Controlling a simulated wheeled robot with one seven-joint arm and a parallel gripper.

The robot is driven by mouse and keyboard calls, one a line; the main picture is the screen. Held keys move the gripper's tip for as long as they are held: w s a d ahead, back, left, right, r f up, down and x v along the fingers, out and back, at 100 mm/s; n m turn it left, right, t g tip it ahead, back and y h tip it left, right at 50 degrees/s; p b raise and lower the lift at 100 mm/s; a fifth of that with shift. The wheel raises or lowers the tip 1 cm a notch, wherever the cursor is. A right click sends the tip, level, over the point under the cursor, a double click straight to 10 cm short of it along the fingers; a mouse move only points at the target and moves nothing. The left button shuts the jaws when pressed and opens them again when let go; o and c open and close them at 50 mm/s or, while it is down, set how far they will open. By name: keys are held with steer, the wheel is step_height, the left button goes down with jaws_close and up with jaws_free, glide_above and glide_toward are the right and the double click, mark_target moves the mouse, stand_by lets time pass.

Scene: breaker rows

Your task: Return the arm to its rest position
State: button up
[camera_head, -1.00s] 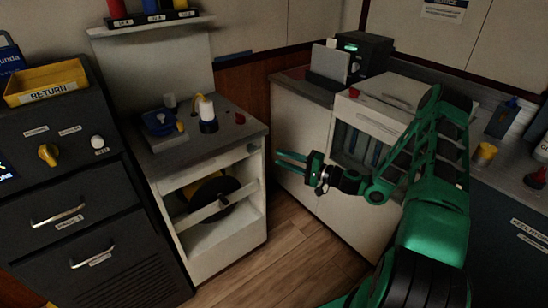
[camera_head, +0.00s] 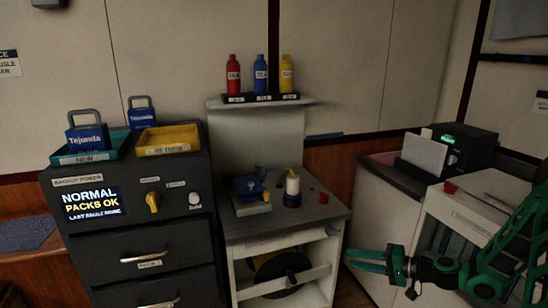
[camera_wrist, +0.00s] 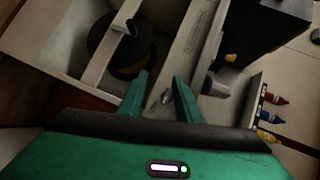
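My green gripper (camera_head: 353,258) is in the lower right of the head view, at the end of my arm (camera_head: 508,262). It is held in the air just right of the white workbench (camera_head: 330,212), with its fingers pointing left. The fingers are apart, and I see nothing held. In the wrist view the two fingers (camera_wrist: 161,78) are also spread. A small grey shape shows between them, and I cannot tell its depth. The rest of my arm runs out of the head view at the right edge.
A dark cabinet (camera_head: 135,215) with a lit screen and yellow knob stands left, bearing a green tray (camera_head: 60,158) and a yellow RETURN tray (camera_head: 167,150). Red, blue and yellow bottles stand on a shelf (camera_head: 262,104). A white counter unit (camera_head: 385,215) is close behind my gripper.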

steer(key=s+d+r+g+h, duration=0.3)
steer(key=s+r, duration=0.3)
steer(key=s, duration=0.7)
steer(key=s+d+r+g+h, duration=0.2)
steer(key=s+d+r+h, duration=0.2)
steer(key=s, duration=0.9)
steer(key=s+d+r+g+h, duration=0.3)
steer(key=s+r, duration=0.6)
steer(key=s, duration=0.3)
steer(key=shift+s+d+r+m+g+h, duration=0.15)
steer(key=shift+s+d+m+g+h, duration=0.2)
steer(key=shift+d+h, duration=0.65)
steer(key=shift+d, duration=0.2)
